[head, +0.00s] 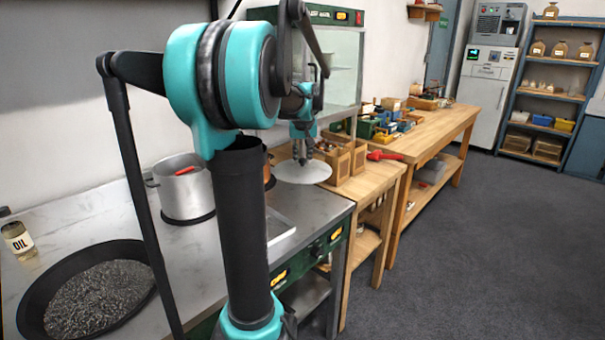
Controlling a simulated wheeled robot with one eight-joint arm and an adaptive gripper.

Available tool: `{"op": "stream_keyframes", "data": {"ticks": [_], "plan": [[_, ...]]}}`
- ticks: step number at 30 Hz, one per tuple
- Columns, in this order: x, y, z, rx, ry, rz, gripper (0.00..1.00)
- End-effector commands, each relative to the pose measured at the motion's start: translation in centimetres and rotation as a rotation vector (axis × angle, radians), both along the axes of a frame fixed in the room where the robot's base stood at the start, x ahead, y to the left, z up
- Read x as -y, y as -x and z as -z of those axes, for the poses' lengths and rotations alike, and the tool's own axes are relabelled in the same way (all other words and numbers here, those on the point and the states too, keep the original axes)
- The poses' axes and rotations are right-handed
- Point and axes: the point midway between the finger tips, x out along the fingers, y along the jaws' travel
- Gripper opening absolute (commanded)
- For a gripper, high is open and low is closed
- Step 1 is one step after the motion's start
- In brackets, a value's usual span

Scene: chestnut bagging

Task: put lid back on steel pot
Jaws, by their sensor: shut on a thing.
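The steel pot (186,198) stands on the steel counter at the left of my arm, on a dark round base. Red handle parts show near its rim; I cannot make out its inside. A round pale lid (303,174) is held roughly level under my gripper (303,158), to the right of the pot and near the counter's right end. My gripper points down and is shut on the lid, apparently at its top middle. The fingertips are small, and the exact hold is hard to see.
A copper-coloured pot (269,177) is mostly hidden behind my arm. A wide black pan (42,290) and an oil bottle (17,236) are at the left. Wooden boxes (345,160) stand just right of the lid. A pale tray (279,229) lies near the counter's front.

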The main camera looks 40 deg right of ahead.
Motion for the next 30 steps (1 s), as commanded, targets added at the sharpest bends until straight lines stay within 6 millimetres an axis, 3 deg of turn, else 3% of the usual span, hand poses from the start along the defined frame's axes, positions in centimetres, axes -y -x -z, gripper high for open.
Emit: {"op": "stream_keyframes", "data": {"ticks": [3, 9, 17, 23, 30], "plan": [[0.0, 0.0, -2.5, 0.0, 0.0, 0.0, 0.0], [0.0, 0.0, -5.5, 0.0, 0.0, 0.0, 0.0], [-0.3, -0.4, -7.3, 0.0, 0.0, -0.008, 0.0], [-2.6, -3.6, -8.0, 0.0, 0.0, -0.06, 0.0], [-7.7, -9.3, -8.8, -0.001, 0.0, -0.16, 0.0]]}}
